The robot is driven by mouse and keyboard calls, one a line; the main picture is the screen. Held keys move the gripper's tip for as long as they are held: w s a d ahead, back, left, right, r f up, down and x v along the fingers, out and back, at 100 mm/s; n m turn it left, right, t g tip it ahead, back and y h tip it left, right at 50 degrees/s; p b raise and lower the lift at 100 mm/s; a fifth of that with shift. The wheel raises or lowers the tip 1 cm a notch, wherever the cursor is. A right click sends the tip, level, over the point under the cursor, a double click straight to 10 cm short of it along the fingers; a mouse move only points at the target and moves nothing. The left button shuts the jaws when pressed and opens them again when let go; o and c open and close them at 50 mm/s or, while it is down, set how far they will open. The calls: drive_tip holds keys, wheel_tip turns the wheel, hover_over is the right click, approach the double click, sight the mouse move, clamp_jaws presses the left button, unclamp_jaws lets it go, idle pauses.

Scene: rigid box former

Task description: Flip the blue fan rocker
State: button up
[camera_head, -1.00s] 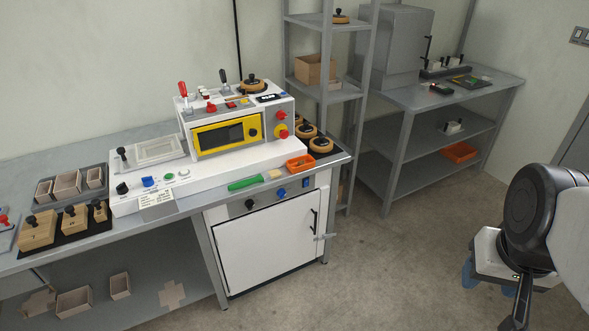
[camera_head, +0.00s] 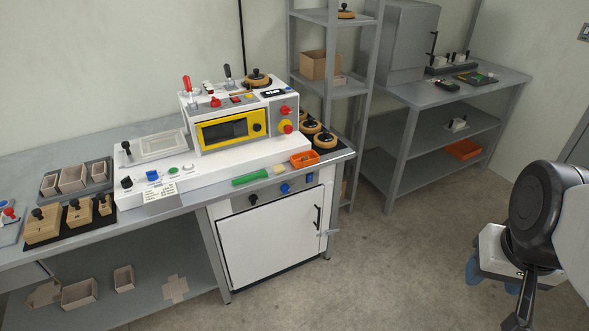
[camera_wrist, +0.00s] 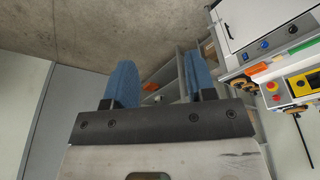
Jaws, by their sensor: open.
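My gripper (camera_head: 492,279) is at the far right, over the floor and well away from the machine. In the wrist view its blue fingers (camera_wrist: 158,65) are apart with nothing between them. The blue switch is not clear in the wrist view.
A blue knob (camera_head: 285,188) is on the white cabinet (camera_head: 270,238) below the machine. Wooden blocks (camera_head: 43,225) stand at left. Open floor (camera_head: 380,265) separates my gripper from the bench.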

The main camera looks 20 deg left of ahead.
drive_tip(key=shift+w, duration=0.1)
drive_tip(key=c, duration=0.5)
drive_tip(key=shift+w, duration=0.6)
clamp_jaws()
drive_tip(key=w+a+f+n+t, duration=0.2)
drive_tip(key=w+n, duration=0.1)
drive_tip(key=w, duration=0.9)
drive_tip(key=w+a+f+n+t, duration=0.1)
drive_tip(key=w+a+n+t, duration=0.2)
drive_tip(key=w, duration=1)
drive_tip(key=w+a+f+n+t+y, duration=0.15)
drive_tip(key=w+a+f+n, duration=0.3)
drive_tip(key=w, duration=0.45)
drive_tip(key=w+a+f+n+t+y, duration=0.1)
drive_tip(key=w+a+f+n+t, duration=0.15)
drive_tip(key=w+f, duration=0.45)
drive_tip(key=w+a+f+n+t+y, duration=0.2)
drive_tip(key=w+a+f+n+y, duration=0.4)
drive_tip(key=w+a+f, duration=0.55)
drive_tip(key=a+f+n+y, duration=0.2)
drive_tip(key=a+f+n, duration=0.2)
drive_tip(key=f, duration=0.5)
drive_tip(key=s+a+f+n+y, duration=0.1)
drive_tip(key=a+f+n+y, duration=0.2)
drive_tip(key=f, duration=0.6)
drive_tip(key=shift+s+a+f+n, duration=0.15)
drive_tip(key=shift+a+f+n, duration=0.2)
drive_tip(key=shift+a+n, duration=0.45)
drive_tip(key=shift+a+y, duration=0.2)
drive_tip(key=shift+y, duration=0.05)
